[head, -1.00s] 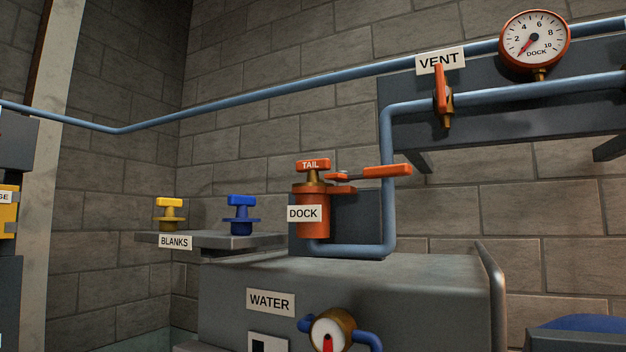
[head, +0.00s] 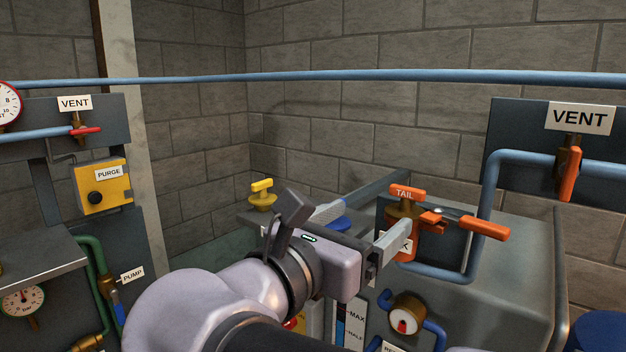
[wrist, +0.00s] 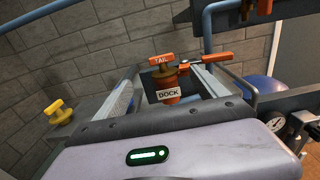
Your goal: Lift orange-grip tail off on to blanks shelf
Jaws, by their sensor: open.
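The orange-grip tail (head: 407,194) sits upright in the dock, with an orange T-shaped grip marked TAIL over a brass body. The orange dock (head: 408,252) is partly hidden behind my finger; its DOCK label shows in the wrist view (wrist: 170,93). An orange lever (head: 484,227) reaches right from the dock. My gripper (head: 365,226) is open and empty, short of the tail; in the wrist view the tail (wrist: 163,63) stands beyond and between the spread fingers. The blanks shelf (head: 246,229) is mostly hidden behind my gripper, with a yellow-handled blank (head: 262,194) on it.
A blue pipe (head: 487,210) rises right of the dock. An orange-handled vent valve (head: 570,172) is on the panel at right. The grey tank (head: 500,290) stands below the dock. A yellow purge box (head: 103,186) and pump shelf are at left.

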